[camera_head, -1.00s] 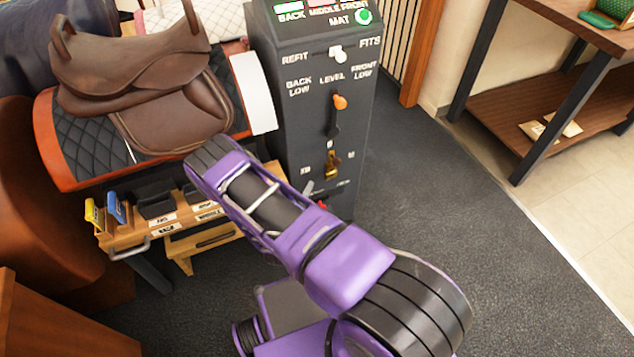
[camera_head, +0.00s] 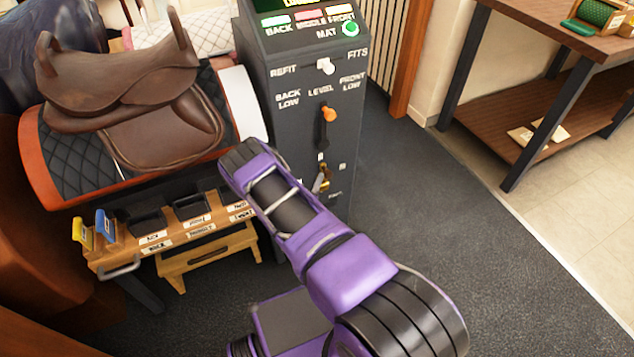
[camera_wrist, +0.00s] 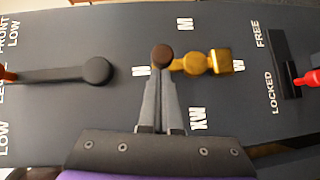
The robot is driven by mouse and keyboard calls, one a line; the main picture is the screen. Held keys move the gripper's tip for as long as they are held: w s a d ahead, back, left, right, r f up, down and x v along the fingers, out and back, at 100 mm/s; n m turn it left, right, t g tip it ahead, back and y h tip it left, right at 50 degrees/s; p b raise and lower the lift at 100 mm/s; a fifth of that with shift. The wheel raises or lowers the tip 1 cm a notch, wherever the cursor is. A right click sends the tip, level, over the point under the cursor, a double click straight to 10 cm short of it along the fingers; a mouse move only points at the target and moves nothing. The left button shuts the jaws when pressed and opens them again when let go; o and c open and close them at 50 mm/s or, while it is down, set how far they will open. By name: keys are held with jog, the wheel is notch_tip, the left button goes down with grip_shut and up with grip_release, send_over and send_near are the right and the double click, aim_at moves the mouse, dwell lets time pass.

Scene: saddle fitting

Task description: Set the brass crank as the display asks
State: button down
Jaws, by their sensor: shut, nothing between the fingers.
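The brass crank (camera_head: 325,173) is low on the front of the dark cabinet, partly hidden by my arm in the head view. In the wrist view the crank (camera_wrist: 222,62) has a round hub among the letters N, M, W and XW. Its dark brown knob lies on the N side, and a square brass block on the W side. My gripper (camera_wrist: 160,88) is shut and empty, its fingertips right at the knob; I cannot tell if they touch. The display (camera_head: 298,3) is cut off at the top edge and its text is unreadable.
An orange-knobbed level lever (camera_head: 328,114) and a white refit/fits switch (camera_head: 325,66) sit above the crank. A red-tipped locked/free slider (camera_wrist: 306,78) is beside it. A saddle (camera_head: 125,90) on its stand and a wooden tool rack (camera_head: 170,243) are at left. Floor at right is clear.

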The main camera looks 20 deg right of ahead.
jog(key=shift+r, duration=0.1)
jog(key=shift+d+r+m+g+y+p, duration=0.1)
jog(key=shift+d+m+g+y+p, duration=0.25)
jog(key=shift+m, duration=0.25)
